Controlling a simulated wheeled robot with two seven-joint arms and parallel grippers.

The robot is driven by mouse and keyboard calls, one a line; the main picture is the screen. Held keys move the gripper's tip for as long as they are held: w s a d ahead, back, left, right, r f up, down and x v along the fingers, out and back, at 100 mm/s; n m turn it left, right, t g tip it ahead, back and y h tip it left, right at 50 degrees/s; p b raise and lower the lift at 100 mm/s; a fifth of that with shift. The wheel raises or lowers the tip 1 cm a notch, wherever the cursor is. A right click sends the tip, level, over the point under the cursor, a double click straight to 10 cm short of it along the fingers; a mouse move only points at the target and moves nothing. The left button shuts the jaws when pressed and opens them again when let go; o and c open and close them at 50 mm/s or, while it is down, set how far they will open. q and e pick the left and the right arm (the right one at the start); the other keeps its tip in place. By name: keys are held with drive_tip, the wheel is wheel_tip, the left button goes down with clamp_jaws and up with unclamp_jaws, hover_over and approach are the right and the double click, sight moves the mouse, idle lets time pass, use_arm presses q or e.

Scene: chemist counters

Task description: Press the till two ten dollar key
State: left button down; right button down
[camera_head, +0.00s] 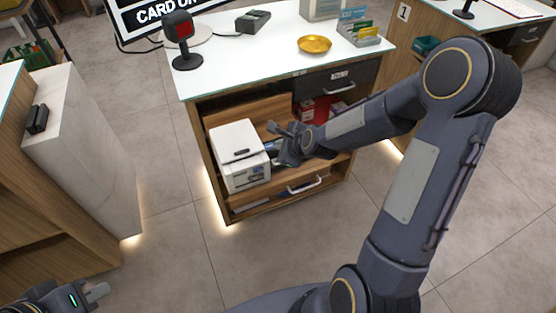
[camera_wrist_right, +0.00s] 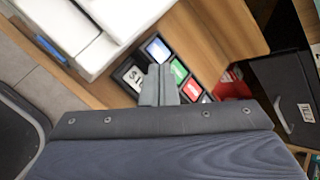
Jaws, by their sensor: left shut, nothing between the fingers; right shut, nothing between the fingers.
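The till's key block shows in the right wrist view, on the wooden shelf beside a white machine. It has a white-labelled key reading "$1" (camera_wrist_right: 133,76), its remaining lettering hidden by my fingers, plus a blue key (camera_wrist_right: 157,48), a green key (camera_wrist_right: 179,70) and a red key (camera_wrist_right: 192,90). My right gripper (camera_wrist_right: 158,84) is shut and empty, its tips over the block right beside the "$1" key; I cannot tell whether they touch. In the head view my right gripper (camera_head: 275,129) reaches into the open shelf. My left gripper (camera_head: 96,292) is shut and empty at lower left.
The white machine (camera_head: 237,141) stands left of my right gripper. A drawer with a handle (camera_head: 338,85) and the white counter top (camera_head: 240,60) are above the shelf. A gold dish (camera_head: 314,44) and a scanner (camera_head: 182,40) stand on the counter.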

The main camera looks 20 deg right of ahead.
drive_tip(key=shift+f, duration=1.85)
drive_tip(key=shift+f, duration=0.15)
idle(0.5)
drive_tip(key=shift+f, duration=0.3)
drive_tip(key=shift+f, duration=0.35)
idle(0.6)
idle(0.3)
drive_tip(key=shift+r, duration=3.4)
